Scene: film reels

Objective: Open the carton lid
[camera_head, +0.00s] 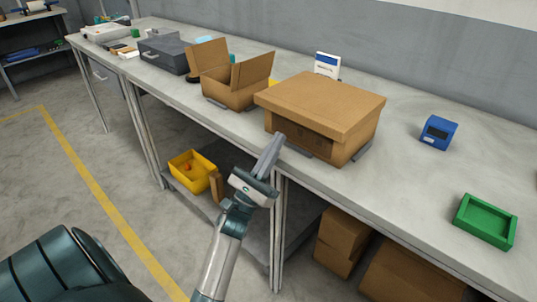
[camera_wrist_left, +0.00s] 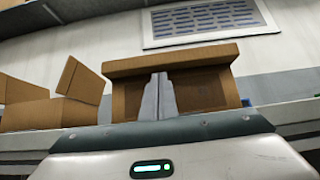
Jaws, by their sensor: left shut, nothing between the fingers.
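The carton (camera_head: 308,142) stands on the long grey workbench. Its wide brown lid (camera_head: 320,103) is down flat and overhangs the sides. My left gripper (camera_head: 274,145) is shut and empty in front of the carton's near left corner, at about the bench's front edge. In the left wrist view the shut fingers (camera_wrist_left: 160,92) point at the carton's front, below the lid's edge (camera_wrist_left: 172,58). I cannot tell whether they touch it. My right gripper is not in view.
An open carton (camera_head: 234,92) with raised flaps stands left of the lidded one. A blue device (camera_head: 438,132) and a green tray (camera_head: 485,222) are to the right, with clear bench between. A yellow bin (camera_head: 192,169) and more cartons (camera_head: 340,240) sit below.

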